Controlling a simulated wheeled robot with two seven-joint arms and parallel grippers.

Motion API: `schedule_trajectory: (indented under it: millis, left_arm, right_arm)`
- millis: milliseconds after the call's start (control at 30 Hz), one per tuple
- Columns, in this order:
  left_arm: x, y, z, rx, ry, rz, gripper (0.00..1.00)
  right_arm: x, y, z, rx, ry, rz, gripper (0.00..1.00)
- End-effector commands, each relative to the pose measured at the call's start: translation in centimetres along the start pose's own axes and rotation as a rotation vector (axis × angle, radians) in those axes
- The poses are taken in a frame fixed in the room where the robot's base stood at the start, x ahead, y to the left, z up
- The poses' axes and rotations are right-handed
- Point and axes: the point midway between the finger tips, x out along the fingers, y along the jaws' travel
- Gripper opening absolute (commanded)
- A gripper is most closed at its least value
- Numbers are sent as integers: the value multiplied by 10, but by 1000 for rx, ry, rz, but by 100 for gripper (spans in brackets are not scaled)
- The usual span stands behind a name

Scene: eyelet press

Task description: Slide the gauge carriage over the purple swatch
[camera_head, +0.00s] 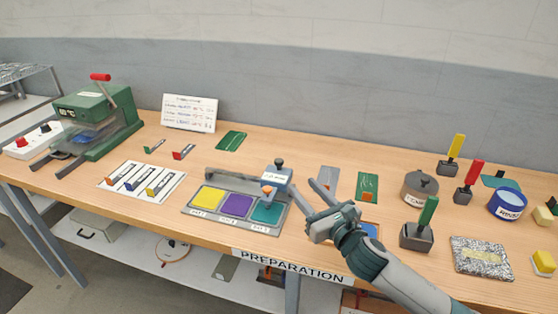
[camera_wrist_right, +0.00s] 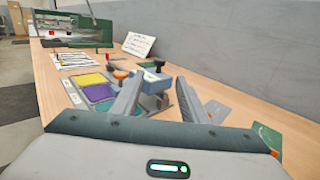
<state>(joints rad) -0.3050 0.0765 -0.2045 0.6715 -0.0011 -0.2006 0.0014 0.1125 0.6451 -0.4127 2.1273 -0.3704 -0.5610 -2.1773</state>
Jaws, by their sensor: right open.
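The gauge carriage (camera_head: 277,175) is a blue-grey block with a dark knob on top and an orange knob (camera_head: 268,190) at its front. It sits at the right end of the grey rail (camera_head: 232,177), above the teal swatch (camera_head: 267,213). The purple swatch (camera_head: 237,205) is in the middle of the tray, with the yellow swatch (camera_head: 208,197) to its left. My right gripper (camera_head: 303,185) is open and empty, just right of the carriage. In the right wrist view the carriage (camera_wrist_right: 153,80) shows beyond and between the open fingers (camera_wrist_right: 160,88). My left gripper is not in view.
A green press (camera_head: 95,115) stands at the far left, with a white card of small tools (camera_head: 141,181) nearer. Handled stamps (camera_head: 418,233), a grey pot (camera_head: 419,188) and a blue tin (camera_head: 507,203) crowd the right.

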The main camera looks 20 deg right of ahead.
Motion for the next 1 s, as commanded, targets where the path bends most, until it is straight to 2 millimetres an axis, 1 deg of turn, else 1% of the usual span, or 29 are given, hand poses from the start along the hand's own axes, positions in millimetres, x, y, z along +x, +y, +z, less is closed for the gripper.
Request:
schedule_trajectory:
  millis: [33,167,200,300,433,700,833,1000]
  left_arm:
    - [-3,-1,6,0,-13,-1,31]
    - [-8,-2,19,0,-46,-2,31]
    - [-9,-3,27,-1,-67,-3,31]
    - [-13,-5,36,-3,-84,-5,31]
    - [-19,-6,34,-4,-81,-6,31]
    - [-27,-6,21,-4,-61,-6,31]
    - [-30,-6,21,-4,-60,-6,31]
    - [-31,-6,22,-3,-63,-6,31]
  right_arm:
    - [9,0,2,3,-1,0,40]
    - [31,0,3,2,-1,-1,40]
    - [38,1,3,3,-1,0,40]
    - [56,0,2,3,0,0,40]
    - [80,1,3,4,0,0,40]
    - [123,1,2,4,0,1,40]
    - [136,0,1,2,1,0,40]
    - [145,0,0,1,0,1,40]
